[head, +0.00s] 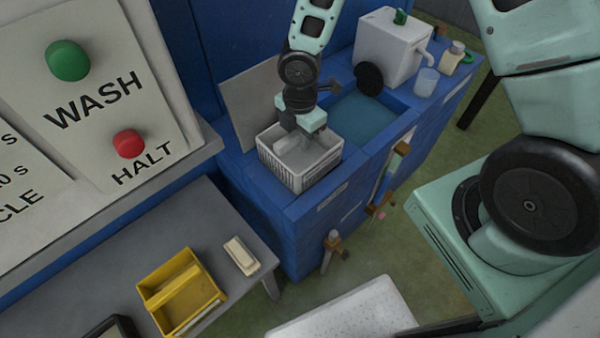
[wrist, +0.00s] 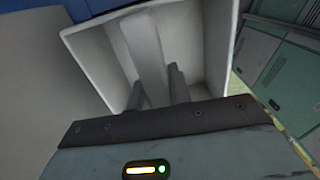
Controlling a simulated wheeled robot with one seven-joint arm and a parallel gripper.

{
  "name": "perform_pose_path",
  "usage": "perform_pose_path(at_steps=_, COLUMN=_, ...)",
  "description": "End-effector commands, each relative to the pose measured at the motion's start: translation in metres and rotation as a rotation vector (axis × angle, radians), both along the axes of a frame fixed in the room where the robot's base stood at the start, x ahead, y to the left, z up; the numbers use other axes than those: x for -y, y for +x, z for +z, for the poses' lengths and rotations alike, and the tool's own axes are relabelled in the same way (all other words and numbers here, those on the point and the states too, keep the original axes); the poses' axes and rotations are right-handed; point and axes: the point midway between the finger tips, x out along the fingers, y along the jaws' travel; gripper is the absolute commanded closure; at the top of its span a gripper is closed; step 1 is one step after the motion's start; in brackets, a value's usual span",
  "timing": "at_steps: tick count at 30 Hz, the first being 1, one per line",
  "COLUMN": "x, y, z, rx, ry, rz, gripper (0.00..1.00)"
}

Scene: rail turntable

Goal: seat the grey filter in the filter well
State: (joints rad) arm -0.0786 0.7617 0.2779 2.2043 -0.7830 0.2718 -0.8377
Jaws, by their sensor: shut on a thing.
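The grey filter (head: 283,172) is a pale open-topped basket with ribbed side walls, at the left part of the blue unit in the head view. In the wrist view, the inside of the filter (wrist: 205,50) and a strip across its middle fill the centre. My gripper (head: 303,135) points down into the basket, its fingers (wrist: 158,90) at the strip, shut on it. The basket's outer walls show above the blue top. I cannot tell whether it rests or hangs. No filter well opening is visible; the basket may cover it.
A raised grey lid (head: 255,103) stands behind the filter. A blue basin (head: 360,120) lies to its right, with a white canister (head: 392,48) and a cup (head: 426,82) beyond. A grey bench with a yellow bin (head: 182,292) is at the lower left.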

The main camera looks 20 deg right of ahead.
Motion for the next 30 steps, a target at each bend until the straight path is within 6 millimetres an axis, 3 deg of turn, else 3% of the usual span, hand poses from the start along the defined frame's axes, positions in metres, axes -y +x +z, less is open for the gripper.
perform_pose_path(at_steps=3, x=-0.001, y=-0.002, z=-0.034, rx=-0.004, ry=-0.002, rz=0.006, gripper=1.00)
perform_pose_path(at_steps=9, x=0.000, y=-0.001, z=-0.074, rx=-0.002, ry=-0.003, rz=0.004, gripper=1.00)
perform_pose_path(at_steps=21, x=0.000, y=-0.001, z=-0.118, rx=-0.003, ry=-0.002, rz=0.002, gripper=1.00)
perform_pose_path(at_steps=30, x=0.000, y=0.000, z=-0.128, rx=0.000, ry=-0.001, rz=0.000, gripper=1.00)
